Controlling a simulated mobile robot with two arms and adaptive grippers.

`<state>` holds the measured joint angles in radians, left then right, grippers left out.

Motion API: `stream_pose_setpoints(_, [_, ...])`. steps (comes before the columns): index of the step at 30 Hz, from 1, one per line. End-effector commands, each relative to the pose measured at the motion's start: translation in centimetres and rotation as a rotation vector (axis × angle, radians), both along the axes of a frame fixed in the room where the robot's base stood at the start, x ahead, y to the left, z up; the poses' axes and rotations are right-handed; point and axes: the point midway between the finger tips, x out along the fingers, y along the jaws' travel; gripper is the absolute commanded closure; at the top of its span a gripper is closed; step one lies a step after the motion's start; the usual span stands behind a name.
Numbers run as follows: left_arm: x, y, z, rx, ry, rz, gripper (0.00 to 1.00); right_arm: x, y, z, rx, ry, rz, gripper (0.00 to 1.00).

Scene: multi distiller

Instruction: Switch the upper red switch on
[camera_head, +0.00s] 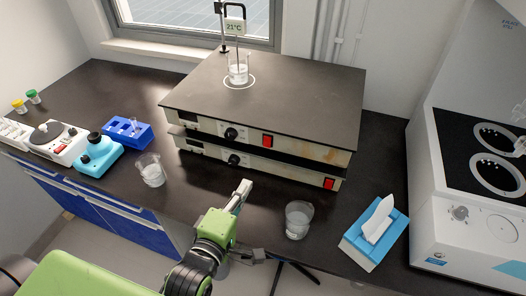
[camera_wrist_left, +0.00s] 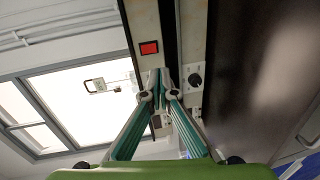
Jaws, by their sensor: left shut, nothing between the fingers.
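The upper red switch (camera_head: 267,141) is on the front panel of the upper of two stacked hot plates (camera_head: 300,149). It also shows in the left wrist view (camera_wrist_left: 149,48), just beyond the fingertips. The lower red switch (camera_head: 329,183) is on the lower plate's front, further right. My left gripper (camera_head: 243,188) is shut and empty, in front of the plates and below the upper switch in the head view. Its closed fingertips (camera_wrist_left: 160,78) point toward the panels in the wrist view and look apart from the switch. My right gripper is not in view.
Black knobs (camera_head: 231,133) sit left of the switches. A beaker (camera_head: 238,74) stands on the upper plate. Beakers (camera_head: 151,170) (camera_head: 298,220) stand left and right of my gripper. A tissue box (camera_head: 374,235) is at right. Bare bench lies before the plates.

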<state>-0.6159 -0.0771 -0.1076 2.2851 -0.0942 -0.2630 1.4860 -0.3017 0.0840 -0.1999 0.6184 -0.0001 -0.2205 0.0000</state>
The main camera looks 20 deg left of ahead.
Motion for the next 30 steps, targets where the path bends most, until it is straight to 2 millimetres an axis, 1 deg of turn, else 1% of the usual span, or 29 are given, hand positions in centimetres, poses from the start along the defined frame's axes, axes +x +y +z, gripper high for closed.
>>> stream_pose_setpoints(5, [0.1,0.0,0.8,-0.055,-0.035,0.013,1.00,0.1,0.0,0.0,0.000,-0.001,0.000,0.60])
stream_pose_setpoints(13, [0.1,0.0,0.8,-0.055,-0.035,0.013,1.00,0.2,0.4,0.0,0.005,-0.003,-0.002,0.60])
stream_pose_setpoints(17, [0.5,0.0,0.8,-0.055,-0.035,0.012,1.00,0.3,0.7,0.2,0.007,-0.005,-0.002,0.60])
stream_pose_setpoints(20, [1.5,0.0,0.8,-0.054,-0.037,0.011,1.00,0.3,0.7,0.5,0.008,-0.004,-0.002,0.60])
stream_pose_setpoints(23, [3.0,0.0,0.7,-0.053,-0.038,0.012,1.00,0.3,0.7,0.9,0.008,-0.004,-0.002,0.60])
stream_pose_setpoints(30, [7.3,-0.2,0.2,-0.053,-0.036,0.011,1.00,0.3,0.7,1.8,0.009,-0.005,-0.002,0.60])
